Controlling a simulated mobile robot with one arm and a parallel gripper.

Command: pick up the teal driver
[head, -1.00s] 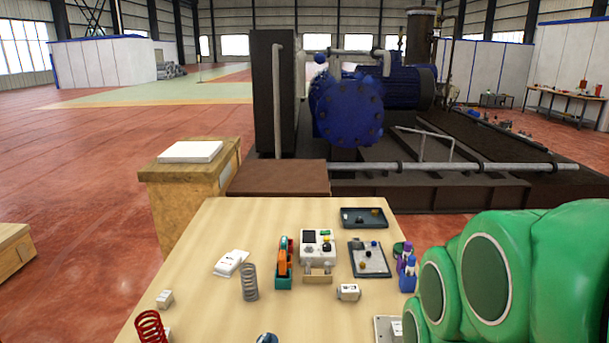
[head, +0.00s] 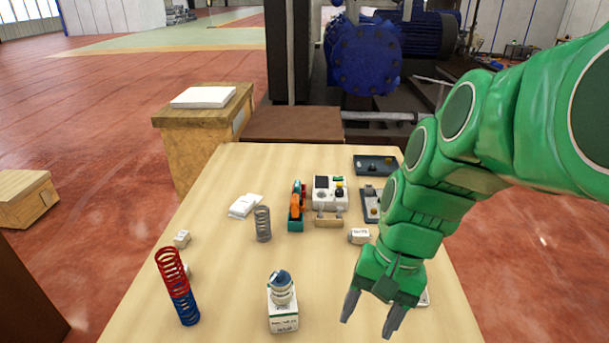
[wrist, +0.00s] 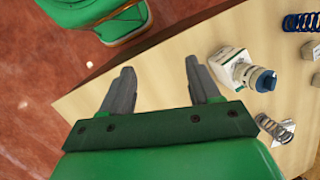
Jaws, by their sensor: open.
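A teal holder (head: 296,225) stands mid-table with an orange tool (head: 296,206) and a small teal part (head: 298,187) behind it. The teal part may be the teal driver, but it is too small and covered to tell. My gripper (head: 369,322) is open and empty at the front right of the table, nearer to me and right of the holder, well apart from it. In the wrist view my gripper (wrist: 160,68) has both fingers spread with nothing between them. The teal holder does not show in the wrist view.
A white box with a blue-topped item (head: 283,310) stands left of my gripper. A red-blue coil (head: 178,285), a grey spring (head: 262,224), a white device (head: 329,190) and a small white box (head: 359,236) also stand on the table (head: 225,270). My arm hides part of the right side.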

